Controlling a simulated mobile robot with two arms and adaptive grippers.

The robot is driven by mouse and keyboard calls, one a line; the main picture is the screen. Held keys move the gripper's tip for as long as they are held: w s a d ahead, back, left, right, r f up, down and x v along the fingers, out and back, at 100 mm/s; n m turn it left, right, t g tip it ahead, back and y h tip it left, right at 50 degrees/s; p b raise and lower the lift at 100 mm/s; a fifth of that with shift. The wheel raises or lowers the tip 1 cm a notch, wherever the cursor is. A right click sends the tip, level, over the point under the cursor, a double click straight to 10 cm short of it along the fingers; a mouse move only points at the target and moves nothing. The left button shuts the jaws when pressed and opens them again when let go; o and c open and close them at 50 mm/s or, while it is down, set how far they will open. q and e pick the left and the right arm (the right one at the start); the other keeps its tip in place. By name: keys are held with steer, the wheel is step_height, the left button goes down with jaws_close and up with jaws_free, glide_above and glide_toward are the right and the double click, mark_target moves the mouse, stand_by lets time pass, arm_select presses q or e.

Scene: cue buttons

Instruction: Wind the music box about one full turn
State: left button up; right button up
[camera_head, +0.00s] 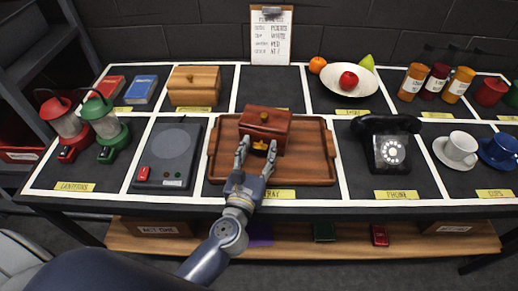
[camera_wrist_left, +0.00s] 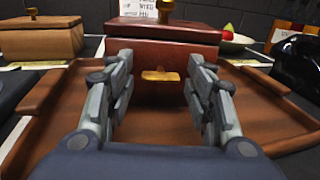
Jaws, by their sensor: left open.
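The music box is a reddish-brown wooden box (camera_head: 266,125) on the brown wooden tray (camera_head: 310,160) at the table's middle. A small brass knob (camera_head: 264,117) stands on its lid, and a flat brass key (camera_head: 261,145) sticks out of its front face. The box (camera_wrist_left: 190,62) and the key (camera_wrist_left: 160,75) also show in the left wrist view. My left gripper (camera_head: 257,154) is open in front of the box, with its fingers on either side of the key. In the left wrist view the fingers (camera_wrist_left: 160,88) stand clear of the key. My right gripper is not in view.
A lighter wooden box (camera_head: 194,86) stands at the back left. A grey device with a red button (camera_head: 168,155) lies left of the tray. A black phone (camera_head: 388,140) stands to the right. The tray's right half is bare. A clipboard (camera_head: 271,35) stands behind.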

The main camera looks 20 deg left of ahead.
arm_select(q)
steer(key=c, duration=0.9)
jaws_close()
steer(key=shift+r+m+p, duration=0.1)
steer(key=shift+m+p, duration=0.4)
steer(key=shift+o, duration=0.5)
jaws_free()
steer(key=o, duration=1.2)
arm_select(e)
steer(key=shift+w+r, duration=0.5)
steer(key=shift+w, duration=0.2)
arm_select(q)
steer(key=s, duration=1.2)
steer(key=shift+d, duration=0.35)
